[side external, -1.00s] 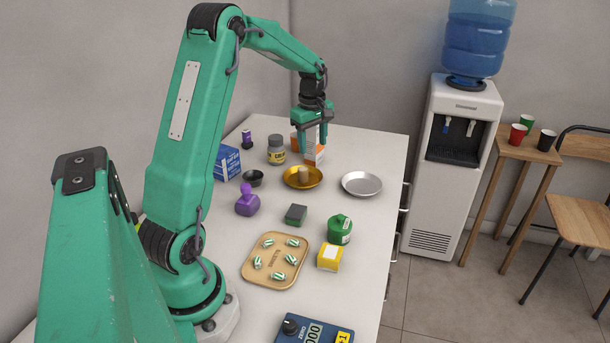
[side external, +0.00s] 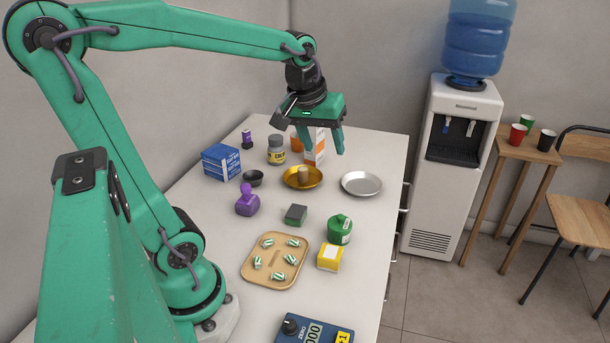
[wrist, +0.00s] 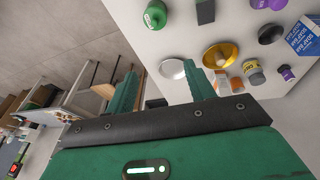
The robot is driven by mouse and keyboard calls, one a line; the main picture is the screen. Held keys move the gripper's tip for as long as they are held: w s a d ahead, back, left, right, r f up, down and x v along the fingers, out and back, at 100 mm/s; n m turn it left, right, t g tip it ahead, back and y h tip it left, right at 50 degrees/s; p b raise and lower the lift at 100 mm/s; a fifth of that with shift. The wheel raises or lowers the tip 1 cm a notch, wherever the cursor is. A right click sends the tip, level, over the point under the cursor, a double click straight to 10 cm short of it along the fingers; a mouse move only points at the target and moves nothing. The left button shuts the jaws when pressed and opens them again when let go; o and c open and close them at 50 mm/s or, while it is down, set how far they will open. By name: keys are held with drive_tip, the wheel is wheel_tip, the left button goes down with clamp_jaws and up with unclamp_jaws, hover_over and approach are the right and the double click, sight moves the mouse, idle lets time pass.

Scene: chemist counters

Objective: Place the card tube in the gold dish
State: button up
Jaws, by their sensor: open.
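The card tube (side external: 303,174), a small brown cylinder, stands upright inside the gold dish (side external: 290,182) near the back of the counter. In the wrist view the gold dish (wrist: 232,50) shows to the right of my fingers, with the tube (wrist: 220,59) in it. My gripper (side external: 325,149) is open and empty, raised above the counter and apart from the tube. In the wrist view its two fingers (wrist: 163,72) are spread with nothing between them.
A silver dish (side external: 361,184) lies right of the gold one. An orange-and-white box (side external: 315,150), a grey jar (side external: 276,150) and a black bowl (side external: 254,178) stand close around it.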

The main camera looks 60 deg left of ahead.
drive_tip(key=s+d+m+t, duration=0.1)
drive_tip(key=s+d+m, duration=0.6)
drive_tip(key=s, duration=0.2)
drive_tip(key=shift+s+d+f+m+t+h, duration=0.2)
drive_tip(key=shift+d+f+m+t+h, duration=0.05)
drive_tip(key=shift+f+m+t+h, duration=0.2)
